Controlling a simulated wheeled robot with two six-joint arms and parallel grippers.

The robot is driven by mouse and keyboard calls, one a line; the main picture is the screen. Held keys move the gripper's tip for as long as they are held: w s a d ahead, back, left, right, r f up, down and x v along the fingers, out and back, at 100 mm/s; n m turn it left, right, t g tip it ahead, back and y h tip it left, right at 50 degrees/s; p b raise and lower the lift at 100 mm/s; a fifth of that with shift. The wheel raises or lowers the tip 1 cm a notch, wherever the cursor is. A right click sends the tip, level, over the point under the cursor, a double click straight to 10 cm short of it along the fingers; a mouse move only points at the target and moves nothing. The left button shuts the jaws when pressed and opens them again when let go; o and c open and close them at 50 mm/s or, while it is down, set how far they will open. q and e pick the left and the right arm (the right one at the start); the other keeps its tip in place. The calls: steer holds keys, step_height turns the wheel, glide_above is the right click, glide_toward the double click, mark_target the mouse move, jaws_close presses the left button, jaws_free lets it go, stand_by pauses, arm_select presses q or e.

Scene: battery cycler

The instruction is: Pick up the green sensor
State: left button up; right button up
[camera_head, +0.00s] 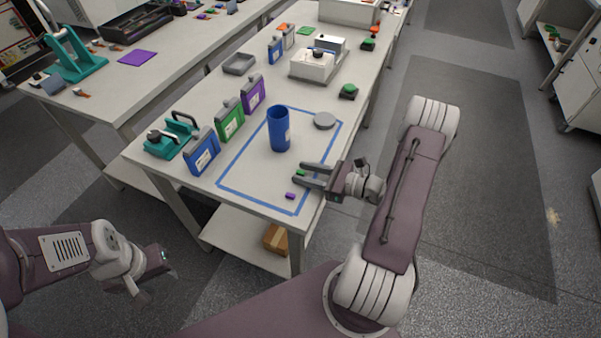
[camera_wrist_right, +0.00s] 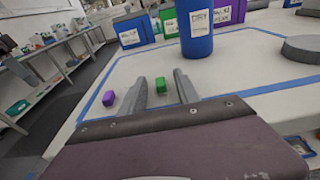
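The green sensor (camera_head: 301,173) is a small green block on the white table, inside the blue tape outline. In the right wrist view the green sensor (camera_wrist_right: 161,85) lies between the two finger tips, with clear gaps on both sides. My right gripper (camera_head: 310,174) is open and low over the table, its fingers on either side of the sensor; it also shows in the right wrist view (camera_wrist_right: 161,88). My left gripper (camera_head: 148,278) hangs in front of the table at the lower left, away from the sensor; its finger opening cannot be made out.
A small purple block (camera_head: 290,196) lies near the right gripper's fingers. A blue cylinder (camera_head: 279,129) and a grey disc (camera_head: 325,121) stand farther back in the outline. Blue (camera_head: 202,151), green (camera_head: 229,120) and purple (camera_head: 253,94) containers line its left side.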

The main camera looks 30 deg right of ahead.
jaws_close()
steer(key=shift+r, duration=0.1)
steer(key=shift+r, duration=0.3)
steer(key=r, duration=0.4)
steer(key=shift+s+d+p, duration=0.2)
steer(key=shift+d+p, duration=0.15)
steer(key=s+d+r, duration=0.6)
steer(key=s+d, duration=0.1)
steer(key=s, duration=0.1)
steer(key=shift+s+r+p, duration=0.15)
steer(key=shift+s+p, duration=0.05)
steer(key=shift+p, duration=0.15)
